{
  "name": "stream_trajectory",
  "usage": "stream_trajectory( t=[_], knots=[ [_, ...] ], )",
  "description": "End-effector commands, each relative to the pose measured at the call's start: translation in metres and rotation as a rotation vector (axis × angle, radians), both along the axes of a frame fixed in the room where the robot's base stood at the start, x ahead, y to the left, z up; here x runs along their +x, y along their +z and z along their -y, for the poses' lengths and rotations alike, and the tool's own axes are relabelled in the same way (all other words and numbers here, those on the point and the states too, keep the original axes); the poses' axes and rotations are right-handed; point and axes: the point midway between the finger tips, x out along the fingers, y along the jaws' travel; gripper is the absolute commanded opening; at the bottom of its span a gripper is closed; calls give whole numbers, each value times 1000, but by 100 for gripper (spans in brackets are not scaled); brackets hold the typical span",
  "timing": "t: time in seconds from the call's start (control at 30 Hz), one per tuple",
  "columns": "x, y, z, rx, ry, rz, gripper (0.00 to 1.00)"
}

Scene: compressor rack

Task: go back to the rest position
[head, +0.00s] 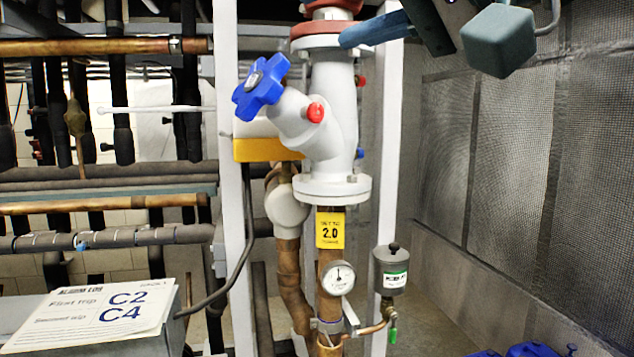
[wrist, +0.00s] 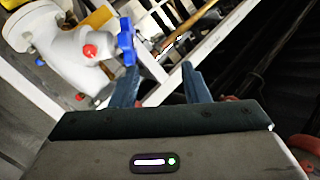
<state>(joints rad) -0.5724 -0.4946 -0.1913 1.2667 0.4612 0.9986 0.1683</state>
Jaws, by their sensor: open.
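My gripper (wrist: 160,84) is open in the wrist view, with its two blue fingers apart and nothing between them. In the head view one blue finger (head: 375,30) shows at the top, in front of the white valve's upper flange; the other finger is not clear there. The white valve body (head: 336,120) stands upright with a blue handwheel (head: 260,87) on its left. In the wrist view the valve (wrist: 75,55) lies left of the fingers, and the blue handwheel (wrist: 127,42) shows just beyond the left finger. I cannot tell whether the finger touches the valve.
A gauge (head: 338,278) and a grey canister (head: 391,270) sit low on the copper pipe. A white post (head: 236,200) stands left of the valve.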

Motion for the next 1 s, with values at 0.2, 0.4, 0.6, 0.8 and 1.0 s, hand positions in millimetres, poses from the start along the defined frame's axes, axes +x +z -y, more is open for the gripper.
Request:
stream_trajectory(
  t=[0.2,0.4,0.6,0.8,1.0],
  knots=[
    [24,-42,1,-73,-57,-63,42],
    [46,-92,3,-156,-109,-133,42],
    [69,-167,13,-276,-176,-237,42],
    [81,-292,41,-471,-260,-417,42],
    [60,-422,82,-672,-313,-618,42]
  ],
)
